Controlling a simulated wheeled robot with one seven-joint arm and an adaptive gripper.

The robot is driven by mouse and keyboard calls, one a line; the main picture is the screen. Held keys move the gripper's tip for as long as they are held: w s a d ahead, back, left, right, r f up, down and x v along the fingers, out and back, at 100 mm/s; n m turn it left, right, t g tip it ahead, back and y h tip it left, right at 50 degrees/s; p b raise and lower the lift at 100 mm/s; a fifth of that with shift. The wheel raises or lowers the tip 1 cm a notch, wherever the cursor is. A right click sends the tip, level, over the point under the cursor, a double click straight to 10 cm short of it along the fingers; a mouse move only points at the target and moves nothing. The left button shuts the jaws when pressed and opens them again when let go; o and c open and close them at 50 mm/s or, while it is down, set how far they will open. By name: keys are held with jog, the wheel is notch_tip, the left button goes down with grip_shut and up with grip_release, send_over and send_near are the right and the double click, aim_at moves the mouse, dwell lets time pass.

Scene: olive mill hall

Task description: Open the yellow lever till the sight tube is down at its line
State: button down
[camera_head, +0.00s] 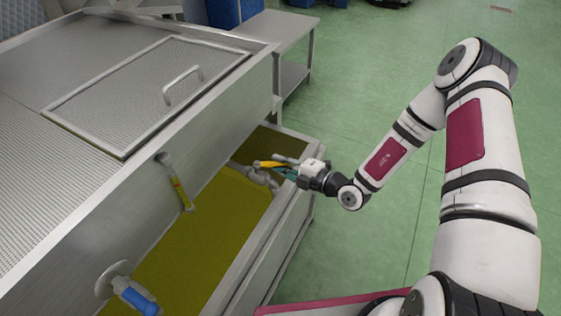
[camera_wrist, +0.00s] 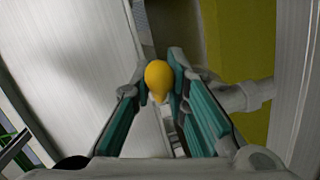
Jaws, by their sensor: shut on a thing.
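The yellow lever (camera_head: 267,164) sits on a grey valve (camera_head: 258,176) over the trough in the head view. In the wrist view the rounded end of the yellow lever (camera_wrist: 157,76) is between the teal finger pads. My gripper (camera_head: 284,168) is shut on it; its fingers also show in the wrist view (camera_wrist: 160,90). What looks like the sight tube (camera_head: 180,192) is a short slanted tube with yellow in it, on the steel tank's front wall. Its line is too small to make out.
The trough (camera_head: 232,288) holds yellow-green liquid, with a darker compartment (camera_head: 283,143) at its far end. A blue-handled valve (camera_head: 136,298) is on the wall at the lower left. A steel table (camera_head: 283,30) stands behind.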

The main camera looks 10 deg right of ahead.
jog(key=shift+w+d, duration=0.1)
jog(key=c, duration=1.6)
grip_release()
jog(key=shift+c, duration=0.2)
jog(key=v, duration=1.2)
